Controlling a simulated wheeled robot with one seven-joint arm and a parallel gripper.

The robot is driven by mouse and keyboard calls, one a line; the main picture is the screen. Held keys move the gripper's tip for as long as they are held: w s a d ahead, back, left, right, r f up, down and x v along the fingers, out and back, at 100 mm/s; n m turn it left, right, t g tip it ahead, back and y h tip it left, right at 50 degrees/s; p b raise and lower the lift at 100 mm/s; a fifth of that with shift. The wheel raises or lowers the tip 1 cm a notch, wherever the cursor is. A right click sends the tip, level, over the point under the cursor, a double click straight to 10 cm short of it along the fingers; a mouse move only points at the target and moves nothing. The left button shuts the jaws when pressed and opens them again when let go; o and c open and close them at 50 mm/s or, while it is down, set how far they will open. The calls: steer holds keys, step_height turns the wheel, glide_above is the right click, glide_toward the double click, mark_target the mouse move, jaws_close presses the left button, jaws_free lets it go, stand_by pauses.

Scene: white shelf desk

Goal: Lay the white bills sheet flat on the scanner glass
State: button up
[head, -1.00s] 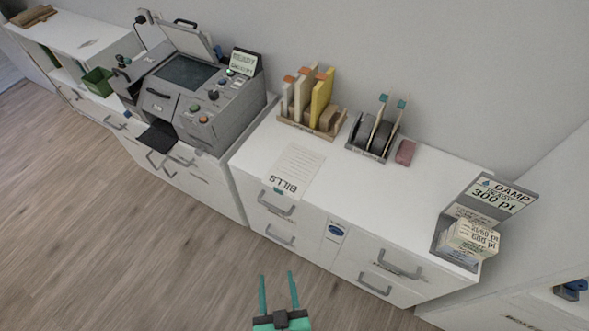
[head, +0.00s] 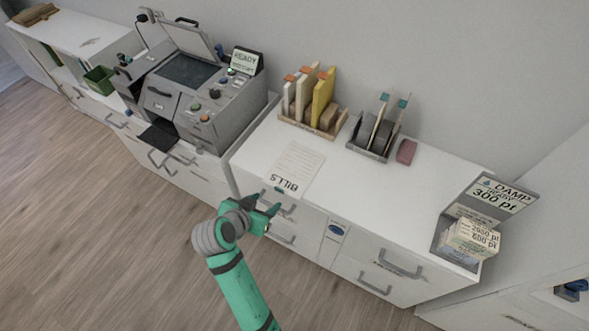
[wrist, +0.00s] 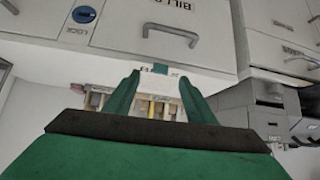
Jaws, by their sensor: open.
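The white bills sheet (head: 298,163) lies flat on the white desk top, its BILLS end at the front edge with a small teal tab there. The scanner (head: 190,110) stands on the cabinet to the left, its lid (head: 190,38) raised and its dark glass (head: 187,72) bare. My gripper (head: 269,203) is open and empty in front of the drawers, just short of the sheet's front end. In the wrist view my gripper's two teal fingers (wrist: 160,92) stand apart, with the desk edge between and beyond them.
A wooden file rack (head: 312,120) and a dark holder (head: 372,140) stand behind the sheet, with a pink block (head: 406,151) beside them. A grey card stand (head: 470,225) is at the right end. Drawer handles (head: 279,207) jut out near my gripper.

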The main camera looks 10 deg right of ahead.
mark_target(278, 189)
steer(key=shift+m+g+h, duration=0.3)
steer(key=shift+m, duration=0.3)
steer(key=x, duration=0.3)
steer(key=w+x, duration=0.1)
steer(key=x, duration=0.2)
steer(key=r+x, duration=0.1)
steer(key=x, duration=0.2)
steer(key=shift+w, duration=0.45)
steer(key=c, duration=1.2)
steer(key=shift+r, duration=0.1)
